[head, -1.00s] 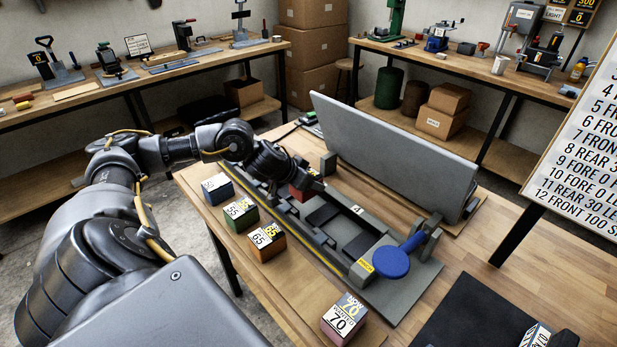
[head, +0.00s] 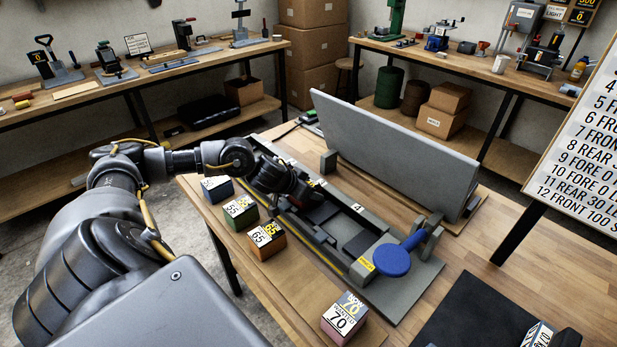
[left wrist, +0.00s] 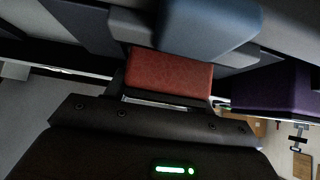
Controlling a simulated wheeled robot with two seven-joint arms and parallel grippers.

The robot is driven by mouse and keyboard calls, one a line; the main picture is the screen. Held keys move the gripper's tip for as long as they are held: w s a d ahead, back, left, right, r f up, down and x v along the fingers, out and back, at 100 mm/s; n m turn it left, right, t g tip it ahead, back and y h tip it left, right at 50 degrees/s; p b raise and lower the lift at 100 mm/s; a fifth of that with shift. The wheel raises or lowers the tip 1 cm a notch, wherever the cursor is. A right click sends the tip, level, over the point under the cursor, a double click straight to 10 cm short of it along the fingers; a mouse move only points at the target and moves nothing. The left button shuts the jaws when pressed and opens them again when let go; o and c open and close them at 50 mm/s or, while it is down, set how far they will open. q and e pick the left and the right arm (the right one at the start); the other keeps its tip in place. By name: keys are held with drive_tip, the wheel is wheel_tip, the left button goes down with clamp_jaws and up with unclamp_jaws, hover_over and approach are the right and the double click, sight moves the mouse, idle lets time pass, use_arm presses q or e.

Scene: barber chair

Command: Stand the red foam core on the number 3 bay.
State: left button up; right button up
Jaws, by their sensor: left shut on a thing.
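My left gripper (head: 303,202) is low over the grey numbered fixture (head: 335,255) on the table. It is shut on the red foam core (left wrist: 170,75), which shows between the fingers in the left wrist view. In the head view the gripper hides the core and much of the number 3 bay; the label 4 beside the neighbouring bay is visible. I cannot tell whether the core touches the bay floor. In the left wrist view a blue block (left wrist: 208,28) is close beyond the core and a purple block (left wrist: 275,90) is at its right. My right gripper is not in view.
Blue (head: 217,189), green (head: 240,213), orange (head: 267,241) and pink (head: 343,320) labelled blocks stand along the table's near side. A tall grey panel (head: 395,150) rises behind the fixture. A blue round knob (head: 391,260) is at its right end.

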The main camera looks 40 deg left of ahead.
use_arm(q)
drive_tip(key=o, duration=1.1)
drive_tip(key=shift+r, duration=0.1)
drive_tip(key=shift+r, duration=0.35)
drive_tip(key=v, duration=1.2)
drive_tip(key=shift+r, duration=0.15)
